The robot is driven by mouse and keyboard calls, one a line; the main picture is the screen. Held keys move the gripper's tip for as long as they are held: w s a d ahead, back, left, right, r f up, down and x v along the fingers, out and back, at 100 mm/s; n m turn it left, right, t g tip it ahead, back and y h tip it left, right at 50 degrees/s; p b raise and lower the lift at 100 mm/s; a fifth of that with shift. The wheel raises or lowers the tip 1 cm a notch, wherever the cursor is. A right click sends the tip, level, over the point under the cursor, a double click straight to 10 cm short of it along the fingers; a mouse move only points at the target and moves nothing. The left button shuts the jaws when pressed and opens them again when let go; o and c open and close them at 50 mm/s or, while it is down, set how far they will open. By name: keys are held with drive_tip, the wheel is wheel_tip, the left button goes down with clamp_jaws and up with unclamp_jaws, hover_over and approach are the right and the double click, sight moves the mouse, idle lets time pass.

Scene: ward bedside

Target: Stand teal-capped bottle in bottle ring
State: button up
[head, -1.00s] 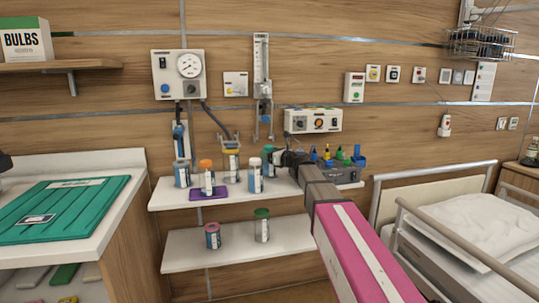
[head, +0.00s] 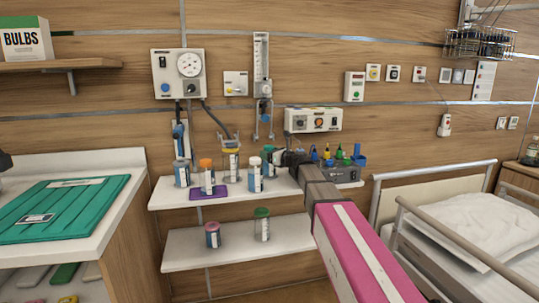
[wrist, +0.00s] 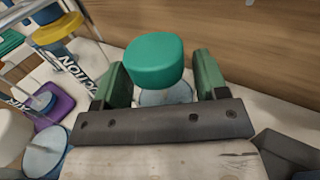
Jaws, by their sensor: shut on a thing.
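The teal-capped bottle (head: 268,149) is at the upper shelf's right half, partly hidden by my gripper (head: 281,162). In the wrist view its round teal cap (wrist: 154,60) stands between the two green fingers of my gripper (wrist: 160,82), which is shut on the bottle. Most of the bottle's body is hidden under the cap; a pale blue round surface shows below it. A white-labelled bottle (head: 255,177) stands just left of it. I cannot clearly single out the bottle ring, nor tell whether the held bottle touches the shelf.
An orange-capped bottle (head: 206,178) stands on a purple mat (head: 222,190); a yellow-capped bottle (head: 232,162) stands behind. The lower shelf (head: 190,258) holds a pink-topped bottle (head: 212,235) and a green-capped one (head: 262,225). A grey box with coloured items (head: 345,174) is at right.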

drive_tip(key=shift+s+f, duration=0.2)
drive_tip(key=shift+f, duration=0.4)
idle(1.0)
drive_tip(key=shift+s+f, duration=0.4)
drive_tip(key=shift+s, duration=0.2)
idle(1.0)
drive_tip(key=shift+s+f, duration=0.1)
drive_tip(key=shift+f, duration=0.2)
idle(1.3)
drive_tip(key=shift+r, duration=0.65)
drive_tip(key=shift+w+a+r, duration=0.1)
drive_tip(key=shift+w+r, duration=0.15)
drive_tip(key=shift+r, duration=0.1)
drive_tip(key=shift+w+r, duration=0.25)
drive_tip(key=shift+w, duration=0.05)
drive_tip(key=shift+w+r, duration=0.1)
drive_tip(key=shift+w, duration=0.05)
drive_tip(key=shift+w+r, duration=0.15)
drive_tip(key=shift+r, duration=0.1)
